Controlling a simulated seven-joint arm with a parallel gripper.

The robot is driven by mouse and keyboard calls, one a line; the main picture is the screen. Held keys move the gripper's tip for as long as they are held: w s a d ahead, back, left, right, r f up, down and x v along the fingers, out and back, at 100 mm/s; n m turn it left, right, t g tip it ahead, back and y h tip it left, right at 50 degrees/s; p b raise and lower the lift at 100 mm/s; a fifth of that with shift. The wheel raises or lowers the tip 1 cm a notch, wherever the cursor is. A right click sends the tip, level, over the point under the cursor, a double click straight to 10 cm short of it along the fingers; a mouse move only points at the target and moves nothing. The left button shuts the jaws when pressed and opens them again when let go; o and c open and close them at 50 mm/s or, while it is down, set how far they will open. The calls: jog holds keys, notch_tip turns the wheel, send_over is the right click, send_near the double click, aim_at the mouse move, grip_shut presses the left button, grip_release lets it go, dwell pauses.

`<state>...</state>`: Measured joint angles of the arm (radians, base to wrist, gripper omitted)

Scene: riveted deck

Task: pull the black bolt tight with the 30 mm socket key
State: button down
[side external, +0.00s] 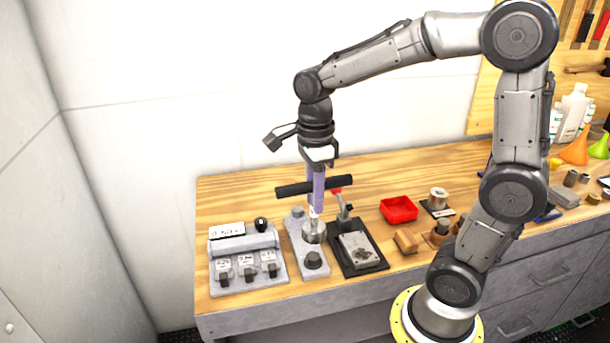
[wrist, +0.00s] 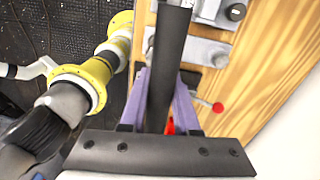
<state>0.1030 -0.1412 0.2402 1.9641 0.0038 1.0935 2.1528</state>
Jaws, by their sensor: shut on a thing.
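My gripper (side external: 317,190) has purple fingers and is shut on the black crossbar of a T-handled socket key (side external: 291,190). The bar also runs between the fingers in the wrist view (wrist: 170,60). The key stands about upright, its bright metal socket low over the middle of a grey plate (side external: 304,245). Whether the socket sits on a bolt there is hidden. A dark bolt head (side external: 313,260) shows at the plate's front end and a greyer one (side external: 297,212) at its back. The size mark on the key cannot be read.
Left of the plate is a grey rack (side external: 247,279) with labels, a small display and a black knob (side external: 261,223). Close on the right is a black fixture (side external: 377,262) with a red-tipped lever (wrist: 218,107). A red tray (side external: 398,209) lies farther right.

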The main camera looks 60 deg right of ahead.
aim_at(314, 228)
jog(key=shift+s+a+r, duration=0.1)
jog(key=shift+s+a, duration=0.15)
jog(key=shift+a, duration=0.25)
notch_tip(314, 228, down, 4)
jog(key=shift+f, duration=0.25)
jog(key=shift+f+n, duration=0.2)
jog(key=shift+n, duration=0.3)
jog(key=n, duration=0.3)
jog(key=shift+n, duration=0.3)
jog(key=n, duration=0.5)
jog(key=shift+r, duration=0.1)
jog(key=n, duration=0.3)
jog(key=shift+n, duration=0.3)
jog(key=n, duration=0.4)
jog(key=shift+f, duration=1.4)
